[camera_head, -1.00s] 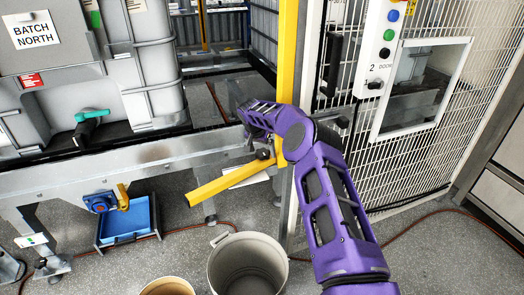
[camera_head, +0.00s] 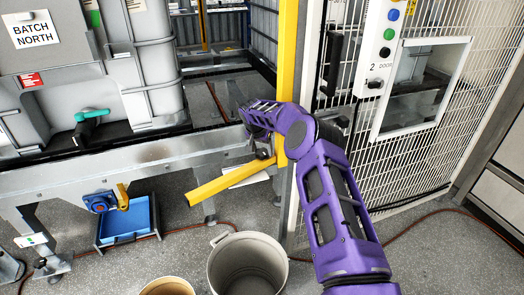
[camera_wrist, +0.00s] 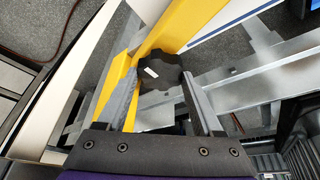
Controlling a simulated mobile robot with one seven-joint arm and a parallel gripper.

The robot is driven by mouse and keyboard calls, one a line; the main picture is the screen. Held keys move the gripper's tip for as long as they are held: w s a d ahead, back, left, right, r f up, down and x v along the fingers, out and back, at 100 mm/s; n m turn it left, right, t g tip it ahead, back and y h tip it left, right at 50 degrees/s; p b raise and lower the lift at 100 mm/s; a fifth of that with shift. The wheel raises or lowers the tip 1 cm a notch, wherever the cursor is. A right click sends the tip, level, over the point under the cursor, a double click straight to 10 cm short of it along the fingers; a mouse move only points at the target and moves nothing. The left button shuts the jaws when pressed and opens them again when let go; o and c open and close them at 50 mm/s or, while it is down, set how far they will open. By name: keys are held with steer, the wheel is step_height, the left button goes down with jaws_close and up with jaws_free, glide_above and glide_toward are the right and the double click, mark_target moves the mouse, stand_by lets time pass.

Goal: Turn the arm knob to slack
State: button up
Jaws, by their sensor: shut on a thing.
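The arm knob is a black lobed knob (camera_wrist: 160,72) with a small white mark on its face, at the pivot of a yellow arm. My gripper (camera_wrist: 160,88) is shut on it, with one grey finger on either side, in the wrist view. In the head view the knob (camera_head: 263,154) shows small and dark beside my purple wrist. The yellow arm (camera_head: 222,184) slopes down to the left from the yellow post (camera_head: 287,60). My fingers are mostly hidden in the head view.
A grey steel frame (camera_head: 150,157) carries a tank with a green-handled valve (camera_head: 92,114). A pale bin (camera_head: 247,268) and a blue tray (camera_head: 128,220) are below. A mesh guard (camera_head: 420,165) with a button panel (camera_head: 377,45) stands to the right.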

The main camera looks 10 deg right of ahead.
steer(key=n+y, duration=0.1)
steer(key=n, duration=0.1)
steer(key=n+y+b, duration=0.1)
steer(key=n, duration=0.2)
steer(key=shift+d+n+t, duration=0.2)
steer(key=shift+n+t, duration=0.1)
steer(key=shift+t, duration=0.1)
steer(key=n+y+b, duration=0.1)
steer(key=n+y, duration=0.1)
steer(key=n, duration=0.3)
steer(key=shift+d+n, duration=0.1)
steer(key=shift+n, duration=0.3)
steer(key=shift+g, duration=0.3)
steer(key=o, duration=1.4)
steer(key=shift+c, duration=0.2)
